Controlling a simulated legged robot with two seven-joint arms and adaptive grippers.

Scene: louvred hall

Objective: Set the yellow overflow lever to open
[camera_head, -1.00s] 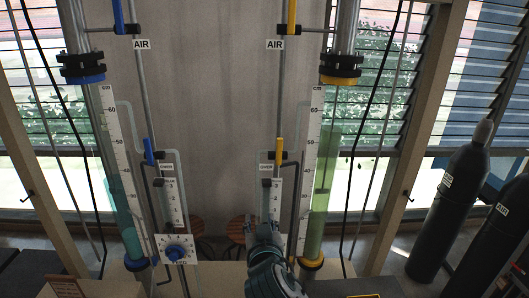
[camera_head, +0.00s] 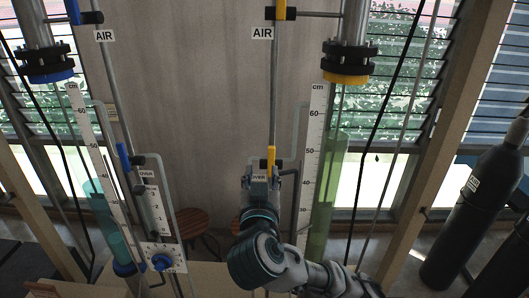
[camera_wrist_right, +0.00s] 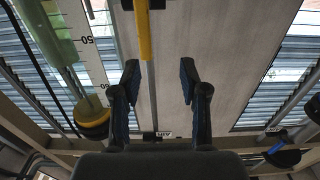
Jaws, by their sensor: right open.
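The yellow overflow lever (camera_head: 271,158) stands upright on its dark valve on the right-hand pipe, above the partly hidden OVER label. In the right wrist view the yellow lever (camera_wrist_right: 143,32) hangs from the top edge, just ahead of the fingertips and left of the middle of the gap. My right gripper (camera_head: 261,172) is just below and in front of the lever. Its two fingers (camera_wrist_right: 160,72) are apart with nothing between their tips. I cannot tell from the head view whether a finger touches the lever. My left gripper is not in view.
A blue lever (camera_head: 124,157) is on the matching left pipe. Another yellow lever (camera_head: 281,8) is higher, by an AIR label. A green-filled tube (camera_head: 322,215) and a scale (camera_head: 311,150) stand right of my gripper. A dark gas cylinder (camera_head: 470,215) is farther right.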

